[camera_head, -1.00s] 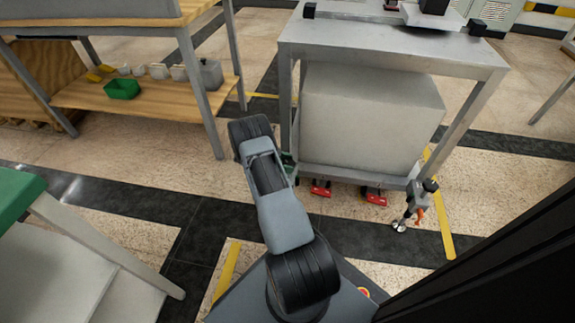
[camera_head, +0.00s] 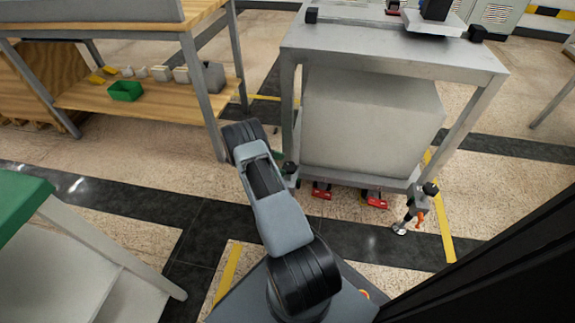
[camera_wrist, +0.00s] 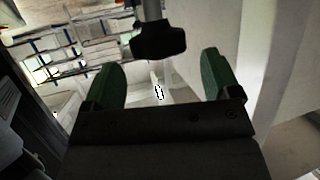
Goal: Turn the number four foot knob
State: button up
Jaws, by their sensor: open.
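A black lobed knob (camera_wrist: 158,42) on a grey stem is in the wrist view, ahead of the gap between my green fingers. My gripper (camera_wrist: 163,78) is open, with nothing seen between its fingers. In the head view a black knob (camera_head: 290,167) shows at the front left leg of the grey metal table (camera_head: 390,57), just right of my arm. Only a bit of my green gripper (camera_head: 277,155) shows there; my arm hides the rest. Another foot with a black knob (camera_head: 430,188) stands at the front right leg. I see no number on either knob.
A large pale box (camera_head: 370,120) fills the space under the table. Red parts (camera_head: 374,199) sit under its front edge. A wooden bench (camera_head: 150,99) with a green bin (camera_head: 125,91) stands at left. A green-topped table (camera_head: 22,205) is near left.

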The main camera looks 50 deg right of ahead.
jog(key=p+v, duration=0.1)
jog(key=v, duration=0.8)
jog(key=shift+w+a+r+p, duration=0.2)
jog(key=shift+w+a+p, duration=0.05)
jog(key=shift+p, duration=0.1)
